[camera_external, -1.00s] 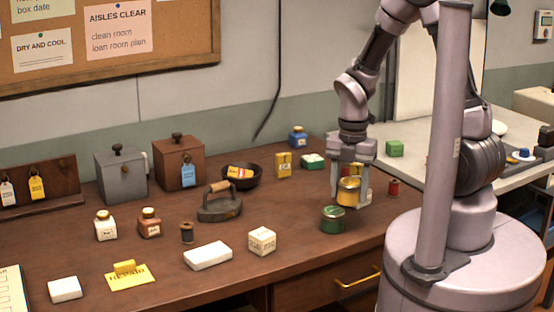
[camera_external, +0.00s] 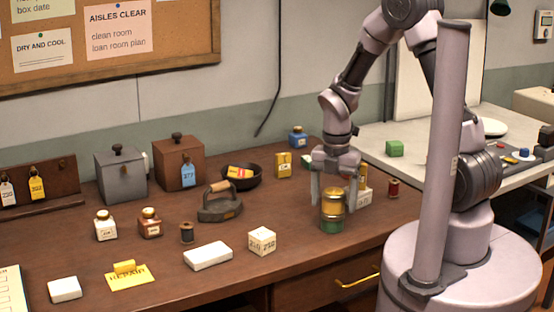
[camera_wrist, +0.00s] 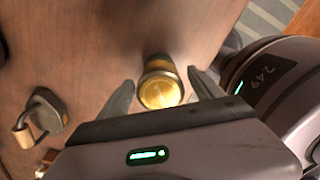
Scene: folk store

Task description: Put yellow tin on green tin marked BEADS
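The yellow tin (camera_external: 332,201) sits upright on top of the green tin (camera_external: 332,225) on the brown counter. The two look roughly lined up. No BEADS lettering is readable on the green tin. My gripper (camera_external: 334,199) is above the tins, pointing down, with its fingers spread on either side of the yellow tin. In the wrist view my gripper (camera_wrist: 160,92) shows gaps between its fingers and the round gold top of the yellow tin (camera_wrist: 161,92). It is open and holds nothing.
A white cube with lettering (camera_external: 262,241) stands left of the tins. A dark iron (camera_external: 220,209) is farther left and back. A red spool (camera_external: 393,188) and a pale block (camera_external: 364,197) are close on the right. A yellow box (camera_external: 283,165) is behind.

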